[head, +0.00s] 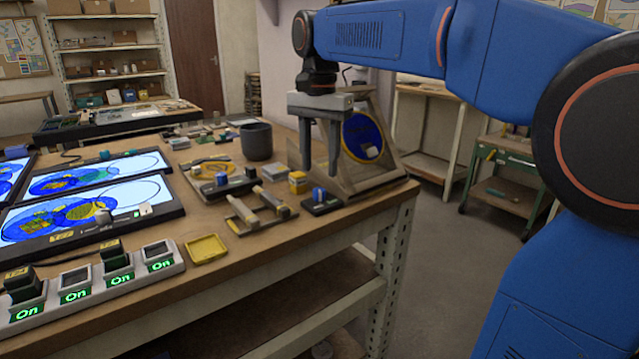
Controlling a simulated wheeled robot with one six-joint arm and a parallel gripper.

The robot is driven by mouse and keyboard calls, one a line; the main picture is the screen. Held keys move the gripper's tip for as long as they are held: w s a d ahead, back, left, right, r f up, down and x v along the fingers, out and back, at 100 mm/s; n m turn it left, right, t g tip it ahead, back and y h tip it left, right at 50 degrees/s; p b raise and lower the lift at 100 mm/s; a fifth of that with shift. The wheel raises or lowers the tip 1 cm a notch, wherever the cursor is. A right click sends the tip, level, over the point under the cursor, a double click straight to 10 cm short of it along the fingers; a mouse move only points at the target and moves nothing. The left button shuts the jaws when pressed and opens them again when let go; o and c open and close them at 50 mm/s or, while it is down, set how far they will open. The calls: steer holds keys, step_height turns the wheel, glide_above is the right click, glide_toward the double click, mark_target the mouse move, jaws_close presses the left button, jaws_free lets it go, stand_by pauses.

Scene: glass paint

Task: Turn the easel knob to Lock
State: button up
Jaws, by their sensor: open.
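The wooden easel (372,184) stands near the right end of the workbench and holds a round blue glass piece (362,136) with a yellow rim. A small blue knob (319,195) sits on a black base at the bench's front edge, just in front of the easel. Its markings are too small to read, so I cannot tell its setting. My gripper (320,171) points down above this knob, apart from it, with its two fingers spread and nothing between them. The gripper hides part of the easel's left side.
A yellow block (298,184), a wooden rack with rods (262,208) and a dark cup (256,141) stand left of the knob. A yellow tray (206,249), lit panels (97,233) and a switch strip (90,285) reading "On" lie farther left.

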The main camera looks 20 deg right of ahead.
mark_target(320, 190)
steer(key=shift+f, duration=2.8)
jaws_close()
